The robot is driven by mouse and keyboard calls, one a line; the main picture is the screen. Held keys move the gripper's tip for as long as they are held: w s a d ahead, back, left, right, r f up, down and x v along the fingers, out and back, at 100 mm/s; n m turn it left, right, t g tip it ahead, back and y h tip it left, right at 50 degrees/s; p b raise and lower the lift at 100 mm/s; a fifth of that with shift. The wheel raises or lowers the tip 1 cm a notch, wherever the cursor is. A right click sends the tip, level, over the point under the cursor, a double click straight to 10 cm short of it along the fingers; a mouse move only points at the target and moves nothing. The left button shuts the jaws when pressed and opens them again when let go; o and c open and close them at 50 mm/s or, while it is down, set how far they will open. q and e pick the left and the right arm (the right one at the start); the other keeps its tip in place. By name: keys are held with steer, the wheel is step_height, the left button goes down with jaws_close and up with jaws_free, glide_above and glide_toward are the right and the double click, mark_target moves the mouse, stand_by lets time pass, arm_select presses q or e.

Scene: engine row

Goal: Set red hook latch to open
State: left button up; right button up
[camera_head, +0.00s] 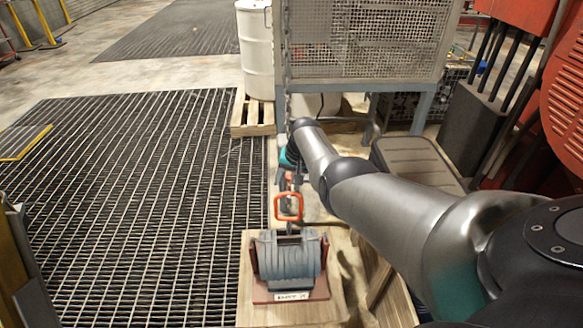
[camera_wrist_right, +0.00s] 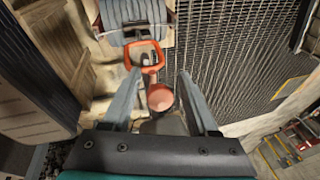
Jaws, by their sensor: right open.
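The red hook latch (camera_head: 289,207) shows in the head view as an orange-red loop just behind a grey ribbed block (camera_head: 290,258). In the right wrist view the latch's loop (camera_wrist_right: 131,57) lies beyond the fingertips, with a round red part (camera_wrist_right: 160,97) nearer, between the fingers. My right gripper (camera_head: 287,178) is behind the loop in the head view, partly hidden by its own wrist. In the right wrist view my right gripper (camera_wrist_right: 160,74) is open, a finger on either side of the latch's stem. I cannot tell whether a finger touches it. My left gripper is not in view.
The ribbed block sits on a red-brown base on a wooden pallet (camera_head: 255,312). A floor grating (camera_head: 140,200) lies to the left. A white drum (camera_head: 257,50) and a mesh cage (camera_head: 365,45) stand behind. Red machinery (camera_head: 565,110) is at the right.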

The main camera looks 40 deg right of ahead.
steer(key=p+v, duration=0.4)
steer(key=v, duration=0.2)
steer(key=shift+p, duration=0.3)
steer(key=p+v, duration=0.2)
steer(key=v, duration=0.7)
steer(key=shift+a, duration=0.1)
steer(key=s+a+f+n+g+h+b, duration=0.15)
steer(key=s+f+b, duration=0.3)
steer(key=f, duration=0.85)
steer(key=s+a+f+n+b, duration=0.25)
steer(key=s+f, duration=0.35)
steer(key=f, duration=0.6)
steer(key=s+a+f+n+b, duration=0.1)
steer(key=s+a+f+b, duration=0.3)
steer(key=f, duration=0.9)
steer(key=s+a+f+n+b, duration=0.2)
steer(key=s+a+f+b, duration=0.1)
steer(key=s+f, duration=0.4)
steer(key=s+a+f+n+b, duration=0.2)
steer(key=s+a+f+b, duration=0.2)
steer(key=s+f, duration=0.4)
steer(key=s+a+f+n+g+b, duration=0.1)
steer(key=s+a+f+b, duration=0.2)
steer(key=s+f, duration=0.5)
steer(key=s+y, duration=0.1)
steer(key=s, duration=0.8)
steer(key=shift+a+n+b, duration=0.25)
steer(key=shift+n+b, duration=0.05)
steer(key=shift+n, duration=0.1)
